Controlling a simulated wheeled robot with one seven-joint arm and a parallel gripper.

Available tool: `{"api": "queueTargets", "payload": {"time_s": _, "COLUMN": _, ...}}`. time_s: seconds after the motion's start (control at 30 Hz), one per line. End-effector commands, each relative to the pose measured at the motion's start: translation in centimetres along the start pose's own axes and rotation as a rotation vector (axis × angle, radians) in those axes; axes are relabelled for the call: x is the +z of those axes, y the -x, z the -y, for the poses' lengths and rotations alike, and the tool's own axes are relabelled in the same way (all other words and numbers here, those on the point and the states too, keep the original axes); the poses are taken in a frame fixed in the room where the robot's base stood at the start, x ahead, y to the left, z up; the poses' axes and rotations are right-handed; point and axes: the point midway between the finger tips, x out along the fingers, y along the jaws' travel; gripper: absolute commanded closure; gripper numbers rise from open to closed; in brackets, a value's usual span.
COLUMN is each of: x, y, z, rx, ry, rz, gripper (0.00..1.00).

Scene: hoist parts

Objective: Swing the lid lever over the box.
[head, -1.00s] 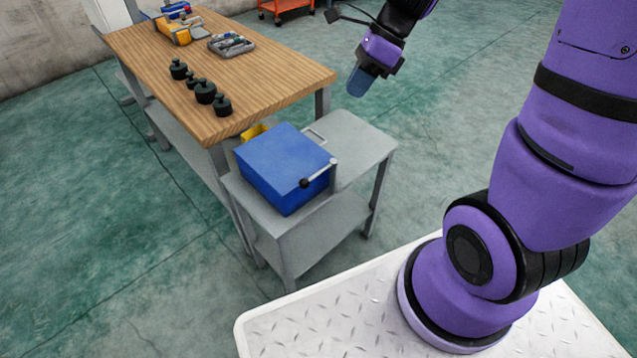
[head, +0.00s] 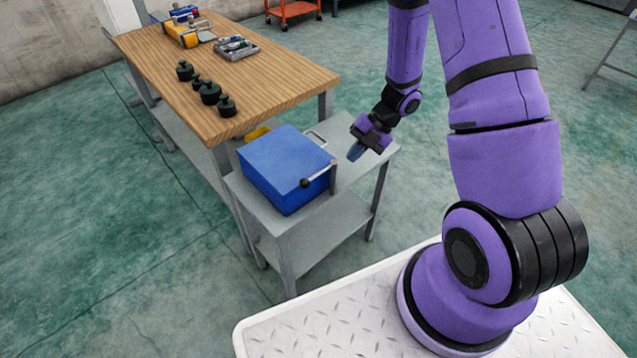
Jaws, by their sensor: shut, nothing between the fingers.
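The blue box (head: 284,165) sits on a small grey metal table, with its blue lid on top. The lid lever (head: 319,175) is a short pale rod with a black ball knob (head: 304,183) at its left end. It lies along the box's right front side, by a grey upright post (head: 333,176). My gripper (head: 355,153) is shut and empty. It points down and to the left, above the right part of the small table, right of the box and apart from the lever.
A wooden workbench (head: 285,85) stands behind, bearing several black weights (head: 209,92), a grey tray (head: 236,48) and a yellow tool (head: 180,33). A yellow object (head: 257,134) shows behind the box. A grey handle (head: 316,139) is behind the box's right corner. The small grey table's right part (head: 352,182) is clear.

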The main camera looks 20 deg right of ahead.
Motion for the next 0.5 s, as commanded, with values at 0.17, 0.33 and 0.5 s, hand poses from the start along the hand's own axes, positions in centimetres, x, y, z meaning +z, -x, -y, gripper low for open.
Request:
{"api": "queueTargets", "payload": {"time_s": 0.17, "x": 0.8, "y": -1.1, "z": 1.4, "rx": 0.002, "ry": -0.129, "rz": 0.002, "gripper": 1.0}}
{"api": "queueTargets", "payload": {"time_s": 0.33, "x": 0.9, "y": -1.4, "z": 1.6, "rx": 0.003, "ry": -0.157, "rz": 0.003, "gripper": 1.0}}
{"api": "queueTargets", "payload": {"time_s": 0.5, "x": 0.9, "y": -1.4, "z": 1.6, "rx": 0.003, "ry": -0.155, "rz": 0.003, "gripper": 1.0}}
